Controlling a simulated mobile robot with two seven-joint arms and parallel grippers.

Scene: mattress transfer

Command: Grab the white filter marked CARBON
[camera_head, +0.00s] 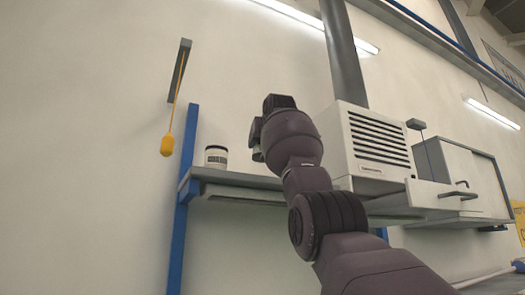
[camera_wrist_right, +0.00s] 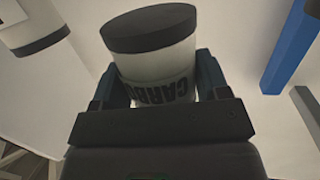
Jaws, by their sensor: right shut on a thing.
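The white filter (camera_wrist_right: 155,68) has a dark grey lid and dark lettering that reads "CARBO", with the rest cut off by my gripper. My right gripper (camera_wrist_right: 158,88) is shut on it, with one finger on each side of its body. In the head view, my right arm (camera_head: 300,170) reaches up in front of the shelf and largely hides its own gripper and the filter. My left gripper is not in view.
A second white canister (camera_head: 215,157) with a dark label stands on the wall shelf (camera_head: 235,179), left of my arm. A louvred white box (camera_head: 372,150) and a cabinet (camera_head: 465,175) are to the right. A yellow pull handle (camera_head: 167,145) hangs at left.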

